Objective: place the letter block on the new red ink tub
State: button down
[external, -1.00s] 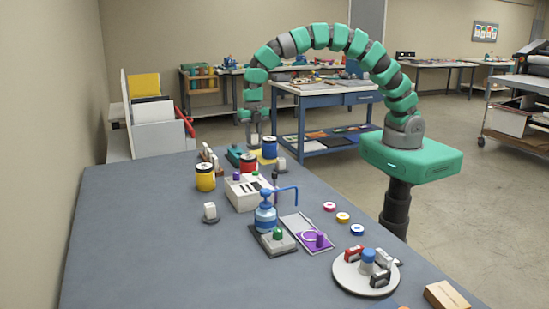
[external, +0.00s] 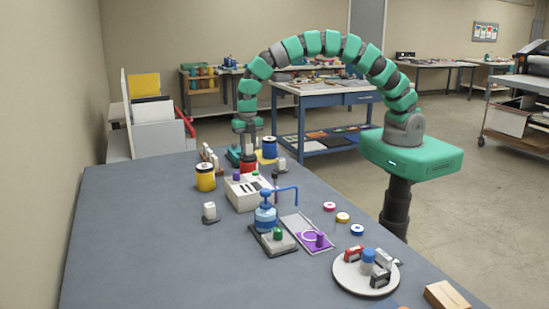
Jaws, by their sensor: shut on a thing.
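My gripper (external: 247,151) points down at the far end of the blue-grey table, at or just above the red ink tub (external: 248,167). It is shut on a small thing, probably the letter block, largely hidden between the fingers. The tub's top is hidden behind the fingers. I cannot tell whether the held thing touches the tub. A yellow ink tub (external: 205,177) stands left of the red one. A blue ink tub (external: 269,147) stands behind it to the right.
A white slotted box (external: 247,193) stands just in front of the red tub. A blue pump bottle (external: 266,216) is nearer. Small white blocks on dark bases stand left (external: 209,210) and right (external: 281,163). A round tray (external: 352,283) is near right. The table's left front is clear.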

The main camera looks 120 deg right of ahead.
aim_at(248, 143)
jog(key=c, duration=1.1)
grip_release()
jog(key=shift+r, duration=0.1)
notch_tip(248, 143, up, 12)
jog(key=shift+b, duration=0.7)
